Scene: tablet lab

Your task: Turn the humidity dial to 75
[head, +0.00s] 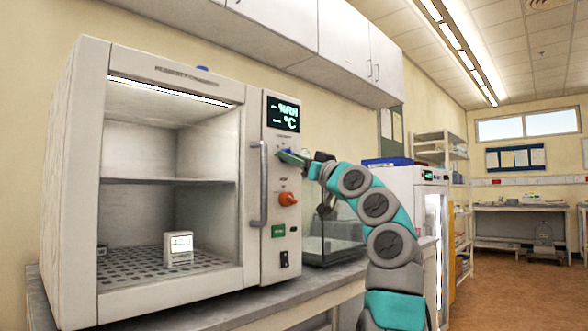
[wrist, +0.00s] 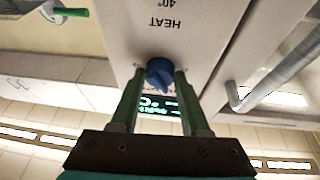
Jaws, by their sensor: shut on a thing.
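The humidity chamber (head: 82,190) stands at the left on a bench. The blue dial (wrist: 160,76), which I take for the humidity dial, sits on its control panel below the green display (head: 283,114). My gripper (wrist: 159,71) is shut on the blue dial, one finger on each side. In the head view my gripper (head: 293,158) reaches the panel from the right and largely covers the dial. The display shows %RH and °C lines; its values are too small to read. The dial's pointer and scale cannot be read. A small white meter (head: 178,249) inside the chamber reads about 42.0.
A vertical grey handle (head: 263,185) stands left of the panel. A glass box (head: 335,235) is close behind my arm.

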